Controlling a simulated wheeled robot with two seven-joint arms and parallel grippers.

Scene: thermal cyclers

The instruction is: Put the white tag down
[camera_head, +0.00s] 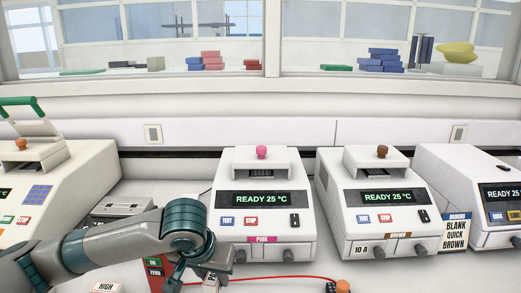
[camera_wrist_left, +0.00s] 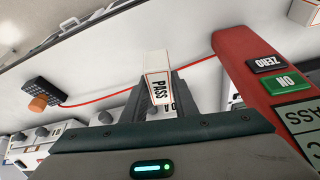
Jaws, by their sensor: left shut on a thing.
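In the head view my left gripper (camera_head: 204,278) is low in front of the pink-knobbed cycler, near the bottom edge, and only a small part of the tag (camera_head: 212,279) shows there. I cannot tell whether the tag touches the bench. My right gripper is not in view.
A red device (camera_wrist_left: 255,75) with ZERO and ON buttons stands close beside the gripper. A red cord (camera_head: 275,278) runs to an orange-knobbed block (camera_head: 343,286). The pink-labelled cycler (camera_head: 262,220) and brown-labelled cycler (camera_head: 378,220) stand behind. A booking sign (camera_head: 456,231) is at right.

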